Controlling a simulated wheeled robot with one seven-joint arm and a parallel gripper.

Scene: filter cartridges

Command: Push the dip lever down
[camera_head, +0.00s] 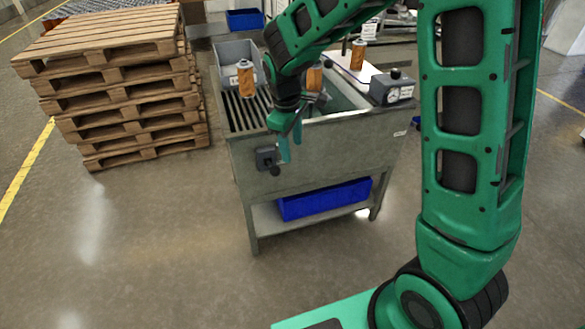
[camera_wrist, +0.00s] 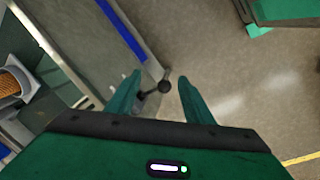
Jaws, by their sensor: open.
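The dip lever is a dark rod with a round black knob (camera_wrist: 165,87), seen between my fingers in the wrist view. In the head view its dark mount (camera_head: 266,158) is on the front wall of the grey wash tank (camera_head: 330,150), with the knob (camera_head: 275,171) just below. My gripper (camera_head: 290,148) is in front of that wall, beside the lever, fingers pointing down. In the wrist view my gripper (camera_wrist: 160,76) is open, one green finger on each side of the knob. I cannot tell whether either finger touches it.
Orange filter cartridges (camera_head: 245,78) stand at the tank's top, one partly behind my arm. A grey box with a dial (camera_head: 392,90) sits on the right rim. A blue bin (camera_head: 325,199) lies on the lower shelf. Stacked pallets (camera_head: 120,90) stand left; the front floor is clear.

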